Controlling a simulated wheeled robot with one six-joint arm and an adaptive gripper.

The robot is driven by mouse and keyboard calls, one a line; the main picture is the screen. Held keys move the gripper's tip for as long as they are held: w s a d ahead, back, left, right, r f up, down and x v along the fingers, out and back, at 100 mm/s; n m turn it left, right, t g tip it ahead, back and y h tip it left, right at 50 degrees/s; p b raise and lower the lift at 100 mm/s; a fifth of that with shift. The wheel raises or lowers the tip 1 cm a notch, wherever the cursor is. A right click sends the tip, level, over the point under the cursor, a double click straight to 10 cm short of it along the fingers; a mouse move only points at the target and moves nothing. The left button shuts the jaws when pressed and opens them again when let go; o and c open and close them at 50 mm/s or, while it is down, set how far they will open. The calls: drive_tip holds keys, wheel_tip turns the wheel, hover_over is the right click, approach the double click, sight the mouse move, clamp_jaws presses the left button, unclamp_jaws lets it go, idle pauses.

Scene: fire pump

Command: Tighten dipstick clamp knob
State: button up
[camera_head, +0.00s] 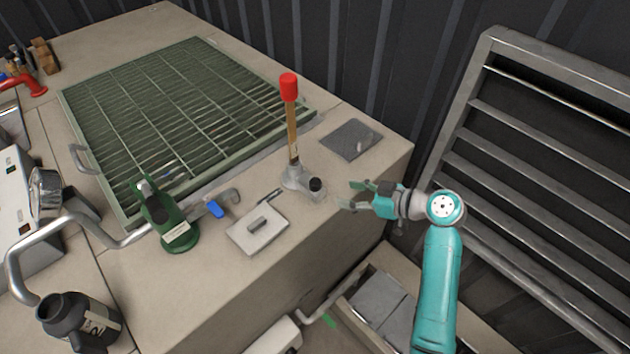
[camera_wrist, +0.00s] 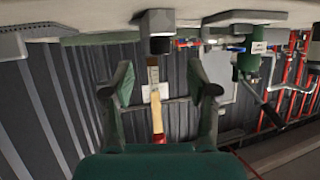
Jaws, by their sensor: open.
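The dipstick (camera_head: 292,135) stands upright with a red top (camera_head: 289,87) in a grey clamp (camera_head: 293,178) on the worktop. The clamp's black knob (camera_head: 316,185) faces right, toward my gripper (camera_head: 353,195). My gripper is open and empty, a short gap to the right of the knob, with its fingers pointing at it. The wrist view is upside down. There the knob (camera_wrist: 159,45) shows ahead of my gripper (camera_wrist: 160,78), roughly centred between the spread fingers and apart from them. The dipstick (camera_wrist: 154,75) hangs below it in that picture, its red top (camera_wrist: 159,138) between the fingers.
A grey plate (camera_head: 352,139) lies behind the clamp, and a lidded panel (camera_head: 257,229) lies in front. A green device (camera_head: 165,220) stands at left, beside a large grate (camera_head: 180,110). A louvred metal frame (camera_head: 560,150) stands right of my arm.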

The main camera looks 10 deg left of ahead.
sight(316, 182)
drive_tip(key=shift+n+g+y, duration=0.3)
drive_tip(key=shift+n+g, duration=0.1)
drive_tip(key=shift+n, duration=0.2)
drive_tip(key=x, duration=0.3)
drive_tip(key=r+x, duration=0.1)
drive_tip(key=x, duration=0.3)
drive_tip(key=w+r+x, duration=0.1)
drive_tip(key=x, duration=0.2)
drive_tip(key=shift+a+f, duration=0.1)
drive_tip(key=shift+a, duration=0.45)
clamp_jaws()
